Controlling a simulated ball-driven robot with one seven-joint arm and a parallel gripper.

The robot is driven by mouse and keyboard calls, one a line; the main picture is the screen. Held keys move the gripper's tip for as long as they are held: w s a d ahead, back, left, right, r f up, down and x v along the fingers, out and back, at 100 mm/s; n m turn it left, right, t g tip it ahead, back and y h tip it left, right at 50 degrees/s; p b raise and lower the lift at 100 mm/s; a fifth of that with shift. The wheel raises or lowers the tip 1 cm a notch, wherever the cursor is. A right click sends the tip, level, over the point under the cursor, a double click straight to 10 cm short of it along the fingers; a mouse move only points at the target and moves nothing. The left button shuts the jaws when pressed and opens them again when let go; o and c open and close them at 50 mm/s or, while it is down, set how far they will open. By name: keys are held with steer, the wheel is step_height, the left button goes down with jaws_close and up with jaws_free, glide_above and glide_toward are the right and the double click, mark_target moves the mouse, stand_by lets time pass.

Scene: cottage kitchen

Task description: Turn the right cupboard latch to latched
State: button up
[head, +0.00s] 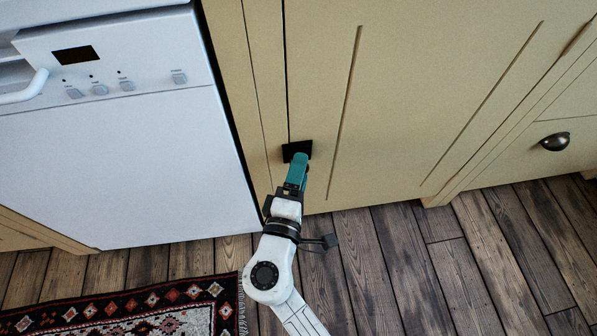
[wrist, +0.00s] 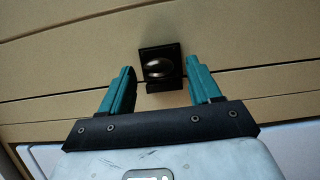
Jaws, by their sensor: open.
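The cupboard latch (head: 295,149) is a small black plate on the cream cupboard front, near the seam left of the door panel. In the wrist view the latch (wrist: 161,66) shows a dark rounded knob on a square plate, straight ahead between the fingers. My gripper (head: 301,160) reaches up to it from below in the head view and covers part of it. In the wrist view the teal fingers of my gripper (wrist: 162,80) are open, one on each side of the latch, with gaps visible. Whether the latch is turned to latched, I cannot tell.
A white dishwasher (head: 120,170) stands left of the cupboard. A drawer with a dark cup pull (head: 555,141) is at the right. A patterned rug (head: 150,309) lies on the wooden floor (head: 400,265) at the lower left. The floor at the right is clear.

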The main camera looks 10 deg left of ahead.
steer(key=s+a+p, duration=0.1)
steer(key=s+p, duration=0.1)
steer(key=s, duration=0.8)
steer(key=shift+s+p, duration=0.35)
steer(key=shift+a, duration=0.1)
steer(key=w+d+f+m+g+h, duration=0.1)
steer(key=d+f+m+g+h, duration=0.25)
steer(key=d, duration=0.75)
steer(key=d+f+m+g+h, duration=0.1)
steer(key=d+m+g+h, duration=0.35)
steer(key=d, duration=0.65)
steer(key=s+d+f+m+g+y, duration=0.5)
steer(key=s+d+m+g+y, duration=0.35)
steer(key=s+d, duration=0.45)
step_height(320, 180, up, 36)
steer(key=s+a+y+p, duration=0.1)
steer(key=s+a+p, duration=0.1)
steer(key=p, duration=3.3)
steer(key=shift+s+m+p, duration=0.3)
steer(key=shift+s+m, duration=0.05)
steer(key=shift+s, duration=0.1)
steer(key=shift+f+g, duration=0.1)
steer(key=shift+g, duration=0.15)
